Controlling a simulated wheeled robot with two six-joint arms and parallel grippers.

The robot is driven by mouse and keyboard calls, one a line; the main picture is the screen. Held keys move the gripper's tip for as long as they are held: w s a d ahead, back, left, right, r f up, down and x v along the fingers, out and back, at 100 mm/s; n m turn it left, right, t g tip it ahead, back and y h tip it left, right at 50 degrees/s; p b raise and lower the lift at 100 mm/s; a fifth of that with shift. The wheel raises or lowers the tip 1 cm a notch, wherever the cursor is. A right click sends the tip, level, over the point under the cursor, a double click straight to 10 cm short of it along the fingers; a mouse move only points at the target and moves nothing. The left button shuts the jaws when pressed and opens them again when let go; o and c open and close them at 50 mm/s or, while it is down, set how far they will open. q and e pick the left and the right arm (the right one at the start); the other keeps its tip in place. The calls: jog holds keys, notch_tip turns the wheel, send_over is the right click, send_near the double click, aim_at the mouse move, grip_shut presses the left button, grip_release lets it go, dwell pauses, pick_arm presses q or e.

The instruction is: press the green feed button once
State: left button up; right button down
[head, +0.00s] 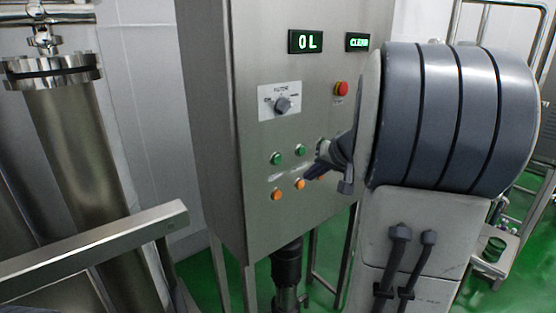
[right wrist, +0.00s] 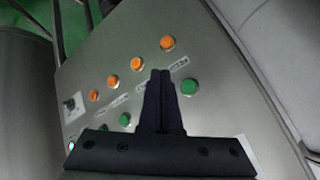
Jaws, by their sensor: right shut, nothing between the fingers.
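A steel control cabinet (head: 222,140) carries round green and orange buttons. In the head view two green buttons, left (head: 277,158) and right (head: 300,149), sit above two orange ones. My right gripper (head: 308,176) is shut and empty in front of the panel, just right of these buttons; my arm hides the panel part behind it. In the right wrist view the shut fingertips (right wrist: 160,76) show beside a green button (right wrist: 189,87), with another green button (right wrist: 125,119) to their left. Contact with any button cannot be told. The labels are too small to read, so I cannot tell which is feed.
A selector knob (head: 283,104), a red button (head: 342,88) and lit displays (head: 306,41) are higher on the panel. Orange buttons (right wrist: 167,43) line the row opposite the green ones. A steel rail (head: 95,247) and metal cylinder (head: 75,150) stand left.

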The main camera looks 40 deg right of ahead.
aim_at(277, 160)
jog(key=w+p, duration=0.3)
jog(key=w, duration=0.5)
jog(key=shift+w+a+p, duration=0.3)
jog(key=shift+w+a, duration=0.1)
jog(key=shift+a, duration=0.05)
jog(key=shift+w, duration=0.15)
dwell(1.7)
jog(key=shift+w, duration=0.25)
